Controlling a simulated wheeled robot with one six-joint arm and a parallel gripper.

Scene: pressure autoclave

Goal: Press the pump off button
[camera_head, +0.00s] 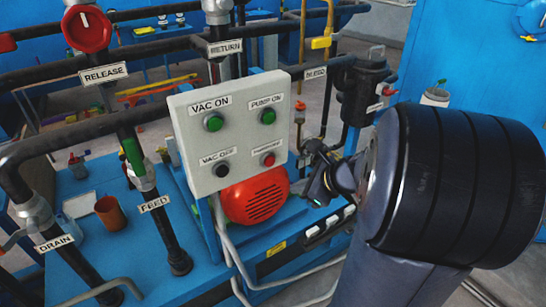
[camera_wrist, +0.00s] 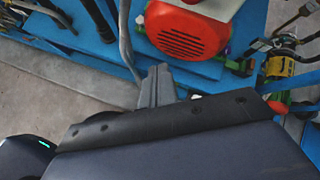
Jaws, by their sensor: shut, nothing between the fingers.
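The grey control box (camera_head: 228,133) stands upright in the middle of the head view, with labelled buttons on its front. The red button (camera_head: 268,160) at its lower right sits under a small label that is too small to read, below the green PUMP ON button (camera_head: 268,117). The black VAC OFF button (camera_head: 222,170) is at lower left. My gripper (camera_head: 316,195) is shut and empty, right of and below the box, apart from it. In the wrist view my gripper (camera_wrist: 157,82) points toward the red motor (camera_wrist: 188,32); the buttons are not in that view.
The red motor (camera_head: 257,195) sits just below the box. Black pipes labelled RELEASE, FEED and DRAIN stand at left. A black valve body (camera_head: 362,90) and pipes stand right of the box. An orange cup (camera_head: 110,213) stands on the blue base (camera_head: 205,275).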

